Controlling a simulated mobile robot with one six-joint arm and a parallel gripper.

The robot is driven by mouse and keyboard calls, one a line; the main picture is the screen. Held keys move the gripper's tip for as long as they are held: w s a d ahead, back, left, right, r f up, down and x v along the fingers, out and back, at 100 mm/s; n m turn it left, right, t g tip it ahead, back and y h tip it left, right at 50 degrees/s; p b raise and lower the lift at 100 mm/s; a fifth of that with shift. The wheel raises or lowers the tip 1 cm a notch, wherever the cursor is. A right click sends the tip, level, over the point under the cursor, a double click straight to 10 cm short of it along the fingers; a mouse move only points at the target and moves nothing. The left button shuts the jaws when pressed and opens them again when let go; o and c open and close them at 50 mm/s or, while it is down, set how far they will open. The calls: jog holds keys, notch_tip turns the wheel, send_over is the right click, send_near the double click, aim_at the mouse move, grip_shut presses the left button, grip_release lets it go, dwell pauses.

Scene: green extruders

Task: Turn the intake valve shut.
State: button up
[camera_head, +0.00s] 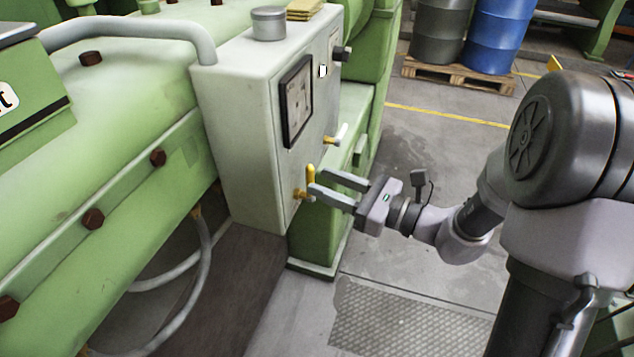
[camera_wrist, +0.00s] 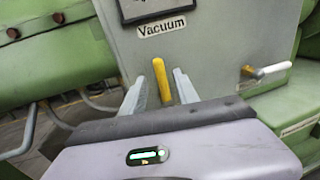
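A yellow valve handle (camera_head: 311,174) on a brass fitting (camera_head: 299,194) stands about upright, low on the front of the grey cabinet (camera_head: 245,150). A second valve with a whitish lever (camera_head: 341,132) sits to its right, its lever pointing outward. No label naming either as the intake valve is readable. My gripper (camera_head: 322,181) is open, its fingers reaching toward the yellow handle. In the wrist view the yellow handle (camera_wrist: 162,80) shows between the two finger tips (camera_wrist: 158,78), nearer the right one. I cannot tell whether either finger touches it. The whitish lever (camera_wrist: 270,71) is clear of the gripper.
A square gauge (camera_head: 296,100) is above the valves, with a "Vacuum" label (camera_wrist: 162,25) below it. A dark knob (camera_head: 342,54) sticks out higher up. Green machinery (camera_head: 110,190) fills the left. Floor at right is open; barrels (camera_head: 500,35) stand on a pallet behind.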

jog(key=x, duration=0.2)
jog(key=shift+w+a, duration=0.25)
jog(key=shift+a, duration=0.05)
jog(key=shift+c, duration=0.5)
grip_shut()
dwell(0.8)
